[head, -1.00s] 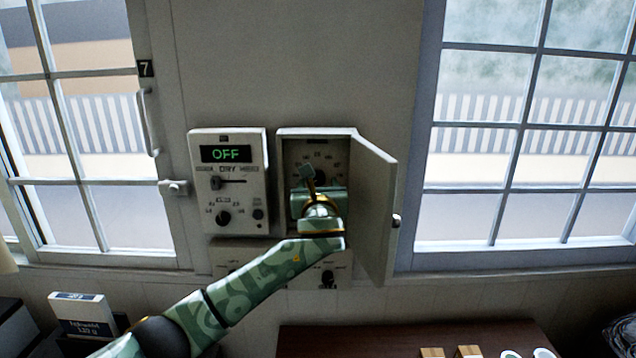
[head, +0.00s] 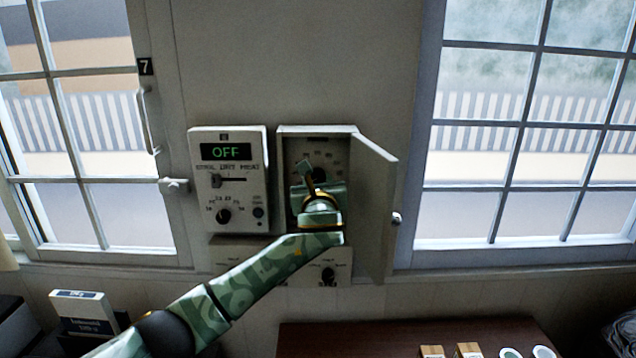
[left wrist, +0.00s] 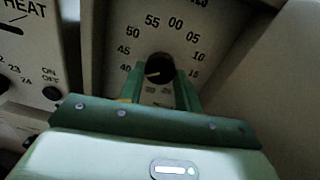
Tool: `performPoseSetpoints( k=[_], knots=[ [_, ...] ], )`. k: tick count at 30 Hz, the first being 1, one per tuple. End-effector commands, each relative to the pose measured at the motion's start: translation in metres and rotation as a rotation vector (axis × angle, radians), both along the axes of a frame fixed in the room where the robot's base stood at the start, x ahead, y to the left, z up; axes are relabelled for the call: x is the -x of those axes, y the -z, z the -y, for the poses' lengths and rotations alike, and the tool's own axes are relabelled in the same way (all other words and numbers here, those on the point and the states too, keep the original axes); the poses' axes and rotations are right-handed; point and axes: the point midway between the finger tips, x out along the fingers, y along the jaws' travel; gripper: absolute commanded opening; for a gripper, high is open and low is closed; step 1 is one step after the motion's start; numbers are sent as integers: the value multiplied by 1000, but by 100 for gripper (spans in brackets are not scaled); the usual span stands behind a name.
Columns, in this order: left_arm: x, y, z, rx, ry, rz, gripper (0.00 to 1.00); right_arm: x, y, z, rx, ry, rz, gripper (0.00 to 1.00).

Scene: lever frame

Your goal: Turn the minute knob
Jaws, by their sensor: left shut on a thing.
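The minute knob (left wrist: 158,69) is a round black knob on a pale dial face marked with numbers such as 50, 55, 00, 05 and 10. It sits inside an open wall box (head: 284,150) and shows partly in the head view (head: 320,174). My left gripper (left wrist: 160,85) is shut on the knob, with one green finger on each side of it. In the head view my left gripper (head: 312,175) reaches into the box and hides the lower part of the dial. A small pale mark shows on the knob's left side. My right gripper is not in view.
The box's door (head: 372,205) stands open on the right, close to my left arm. A control panel (head: 229,180) reading OFF is just left of the box. A lower panel (head: 338,262) sits below. A dark table (head: 400,340) holds small blocks and cups.

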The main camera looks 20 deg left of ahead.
Motion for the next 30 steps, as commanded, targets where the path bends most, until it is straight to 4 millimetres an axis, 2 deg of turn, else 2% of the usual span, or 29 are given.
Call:
performPoseSetpoints(
  k=[8, 30],
  knots=[
    [0, 0, 1, 181, 1, 50, 11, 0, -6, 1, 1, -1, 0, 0],
    [0, 0, 1, 857, -1, 244, 11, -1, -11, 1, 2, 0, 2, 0]
  ],
)
